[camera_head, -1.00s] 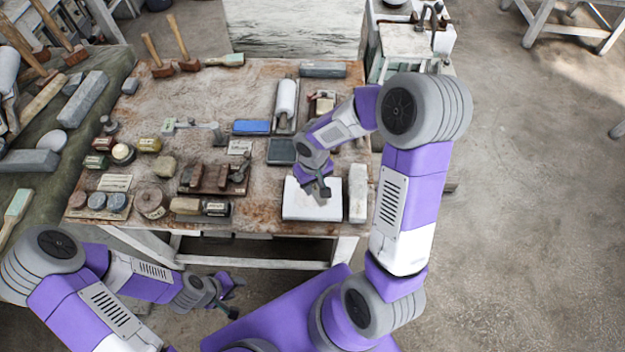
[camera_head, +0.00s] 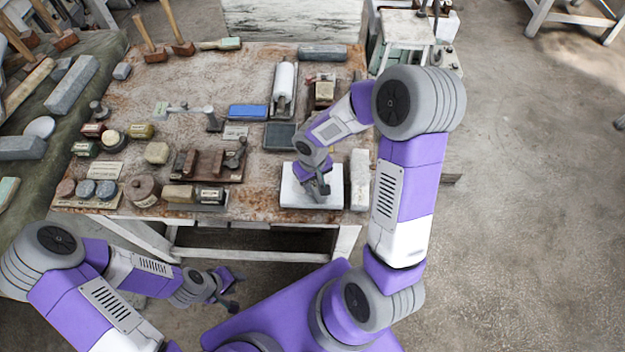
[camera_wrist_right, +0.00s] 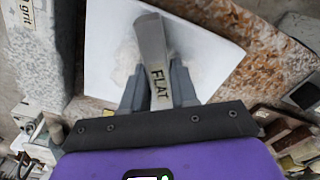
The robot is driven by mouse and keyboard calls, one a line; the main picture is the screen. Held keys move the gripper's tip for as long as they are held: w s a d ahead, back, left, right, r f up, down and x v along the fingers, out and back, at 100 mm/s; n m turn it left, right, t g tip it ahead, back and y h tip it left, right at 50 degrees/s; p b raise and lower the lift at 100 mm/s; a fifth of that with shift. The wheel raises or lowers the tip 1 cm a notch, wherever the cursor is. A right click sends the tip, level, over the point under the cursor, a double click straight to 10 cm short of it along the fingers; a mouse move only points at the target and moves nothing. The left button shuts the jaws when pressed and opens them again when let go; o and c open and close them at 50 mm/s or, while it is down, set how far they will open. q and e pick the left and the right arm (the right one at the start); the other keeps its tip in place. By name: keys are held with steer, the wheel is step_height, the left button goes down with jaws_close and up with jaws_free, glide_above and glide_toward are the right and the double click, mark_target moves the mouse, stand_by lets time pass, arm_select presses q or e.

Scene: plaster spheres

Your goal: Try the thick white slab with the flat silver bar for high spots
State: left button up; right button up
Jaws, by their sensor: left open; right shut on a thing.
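The thick white slab (camera_head: 296,197) lies near the front right edge of the worn table. It also shows in the right wrist view (camera_wrist_right: 102,55), with a greyish, rougher patch around its middle. My right gripper (camera_head: 322,188) is over the slab and shut on the flat silver bar (camera_wrist_right: 153,50), which is marked "FLAT". In the right wrist view the bar lies between the fingers (camera_wrist_right: 158,85) and reaches out over the slab. I cannot tell whether the bar touches the slab. My left gripper (camera_head: 232,290) is open and empty, low in front of the table.
A wooden rack (camera_head: 208,165) and several small tins and blocks fill the left.

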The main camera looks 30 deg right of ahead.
steer(key=shift+f+b, duration=0.2)
steer(key=shift+b, duration=0.1)
stand_by(0.4)
steer(key=shift+w+r, duration=0.1)
steer(key=shift+w, duration=1)
steer(key=shift+s+b, duration=0.3)
steer(key=shift+s, duration=0.85)
steer(key=shift+s+b, duration=0.45)
steer(key=shift+s, duration=0.6)
steer(key=shift+w, duration=0.15)
